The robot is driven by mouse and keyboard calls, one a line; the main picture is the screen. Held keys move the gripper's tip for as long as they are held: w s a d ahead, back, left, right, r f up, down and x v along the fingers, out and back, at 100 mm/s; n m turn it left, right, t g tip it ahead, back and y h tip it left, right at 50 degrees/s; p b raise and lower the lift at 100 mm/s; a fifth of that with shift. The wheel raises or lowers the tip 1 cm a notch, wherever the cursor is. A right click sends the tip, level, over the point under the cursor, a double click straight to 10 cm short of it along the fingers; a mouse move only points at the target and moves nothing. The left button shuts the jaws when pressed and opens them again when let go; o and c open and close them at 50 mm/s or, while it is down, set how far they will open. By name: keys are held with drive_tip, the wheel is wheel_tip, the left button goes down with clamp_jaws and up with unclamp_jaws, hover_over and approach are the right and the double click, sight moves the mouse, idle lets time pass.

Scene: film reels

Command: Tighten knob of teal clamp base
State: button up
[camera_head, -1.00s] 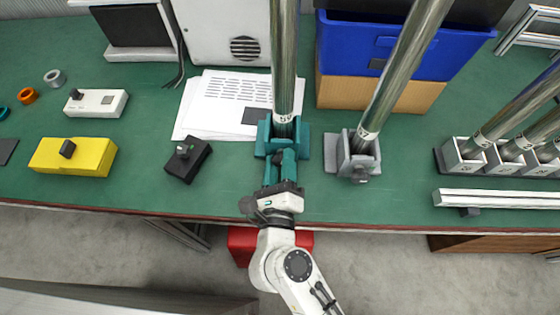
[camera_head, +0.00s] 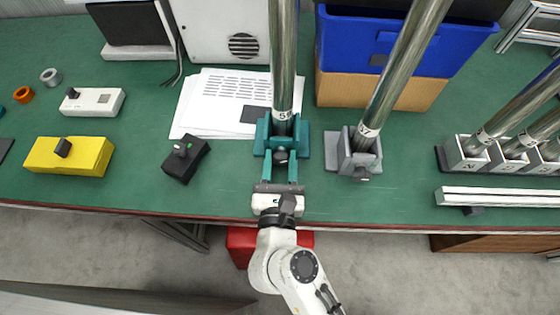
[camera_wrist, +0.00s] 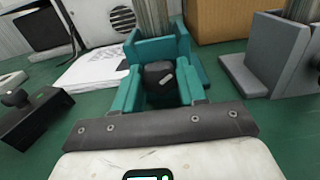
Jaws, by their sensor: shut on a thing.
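The teal clamp base (camera_head: 261,133) stands on the green bench and holds an upright metal pole (camera_head: 284,60). Its dark knob (camera_head: 281,154) faces the bench's front edge. My gripper (camera_head: 281,160) has teal fingers, one on each side of the knob, and is shut on it. In the wrist view the knob (camera_wrist: 158,72), with a pale mark, sits between the fingers of my gripper (camera_wrist: 160,86), in front of the clamp base (camera_wrist: 150,48). The finger contact on the knob is partly hidden.
A grey clamp base (camera_head: 332,150) with a tilted pole stands close on the right. Papers (camera_head: 205,118), a black box with a knob (camera_head: 184,160) and a yellow box (camera_head: 85,155) lie to the left. A blue bin (camera_head: 350,45) stands behind.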

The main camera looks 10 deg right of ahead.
drive_tip(key=m+b, duration=0.1)
drive_tip(key=m, duration=0.2)
drive_tip(key=shift+m, duration=0.3)
drive_tip(key=shift+r+m+b, duration=0.1)
drive_tip(key=shift+m+b, duration=0.45)
drive_tip(key=shift+m, duration=0.95)
drive_tip(key=shift+w+d, duration=0.1)
drive_tip(key=o, duration=1.1)
drive_tip(key=shift+c, duration=0.2)
drive_tip(key=s, duration=0.3)
drive_tip(key=s+a+b, duration=0.1)
drive_tip(key=s, duration=0.2)
drive_tip(key=s+a+b, duration=0.1)
drive_tip(key=s, duration=0.2)
drive_tip(key=shift+s+f, duration=0.2)
drive_tip(key=shift+s, duration=0.15)
drive_tip(key=shift+s+r, duration=0.15)
drive_tip(key=shift+s, duration=0.35)
